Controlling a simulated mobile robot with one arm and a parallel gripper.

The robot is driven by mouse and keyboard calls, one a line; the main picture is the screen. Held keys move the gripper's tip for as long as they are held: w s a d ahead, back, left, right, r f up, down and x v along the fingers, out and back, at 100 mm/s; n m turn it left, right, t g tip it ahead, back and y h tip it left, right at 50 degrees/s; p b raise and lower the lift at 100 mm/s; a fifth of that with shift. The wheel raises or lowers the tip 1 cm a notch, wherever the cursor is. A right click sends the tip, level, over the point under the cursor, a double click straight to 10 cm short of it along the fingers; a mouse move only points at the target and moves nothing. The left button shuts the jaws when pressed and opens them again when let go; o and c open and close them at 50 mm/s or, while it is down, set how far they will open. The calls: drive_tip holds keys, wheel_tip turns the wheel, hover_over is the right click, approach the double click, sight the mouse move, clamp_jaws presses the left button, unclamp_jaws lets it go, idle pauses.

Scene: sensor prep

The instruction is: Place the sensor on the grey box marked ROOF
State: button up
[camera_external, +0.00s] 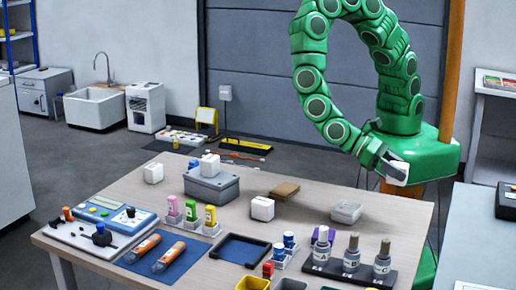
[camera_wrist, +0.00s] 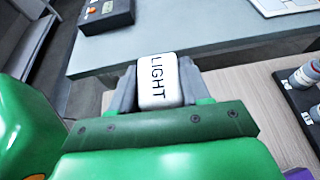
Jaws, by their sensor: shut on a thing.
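My gripper (camera_external: 392,168) is at the back right, beyond the table's right end. In the wrist view its fingers (camera_wrist: 158,85) are shut on a white sensor block (camera_wrist: 158,80) marked LIGHT. A lidded grey box (camera_external: 212,188) stands at the back left of the table, well to the left of my gripper. A white block (camera_external: 210,165) sits on its lid. I cannot read any ROOF marking on it. Two more white blocks stand on the table, one left of the box (camera_external: 153,173) and one right of it (camera_external: 262,209).
A clear container (camera_external: 346,212) and brown pads (camera_external: 284,190) lie on the table. A black rack (camera_external: 350,272) with grey bottles is at front right. A blue-grey bench (camera_external: 480,245) stands right of the table.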

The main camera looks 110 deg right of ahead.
sight(347, 206)
drive_tip(key=w+d+m+t+y, duration=0.2)
drive_tip(key=w+d+m+t, duration=0.2)
drive_tip(key=w+d, duration=0.5)
drive_tip(key=shift+y, duration=0.3)
drive_tip(key=shift+w+a+f, duration=0.15)
drive_tip(key=shift+w+f, duration=0.05)
drive_tip(key=shift+f, duration=1.25)
drive_tip(key=shift+w+a+f, duration=0.2)
drive_tip(key=shift+f, duration=1.3)
drive_tip(key=shift+w+a+f, duration=0.15)
drive_tip(key=shift+w+f, duration=0.05)
drive_tip(key=shift+f, duration=1.25)
drive_tip(key=o, duration=1.1)
drive_tip(key=shift+f, duration=0.1)
drive_tip(key=shift+d+r, duration=0.1)
drive_tip(key=shift+r, duration=0.1)
drive_tip(key=v, duration=1.1)
drive_tip(key=shift+w+d+r, duration=0.15)
drive_tip(key=shift+w+d, duration=0.05)
drive_tip(key=shift+d, duration=0.05)
